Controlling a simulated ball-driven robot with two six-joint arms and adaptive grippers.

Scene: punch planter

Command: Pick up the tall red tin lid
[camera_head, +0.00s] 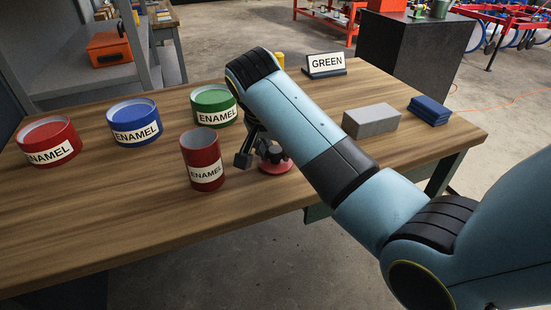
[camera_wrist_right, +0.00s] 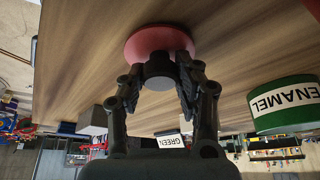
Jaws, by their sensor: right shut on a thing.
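The tall red tin lid (camera_head: 277,169) is a red disc with a dark knob, just right of the tall red tin (camera_head: 203,163) labelled ENAMEL. My right gripper (camera_head: 258,157) reaches down over the lid and is shut on its knob. In the right wrist view, the lid (camera_wrist_right: 158,42) is at top centre, and the knob sits between the fingers of my right gripper (camera_wrist_right: 160,80). The lid is at or close to the tabletop; I cannot tell if it touches. The tall red tin looks upright and open. My left gripper is not in view.
On the wooden table (camera_head: 130,220) stand a wide red tin (camera_head: 48,142), a blue tin (camera_head: 135,122) and a green tin (camera_head: 214,105). A GREEN sign (camera_head: 325,65), a grey block (camera_head: 371,121) and blue pads (camera_head: 429,111) are farther right. The table's front left is clear.

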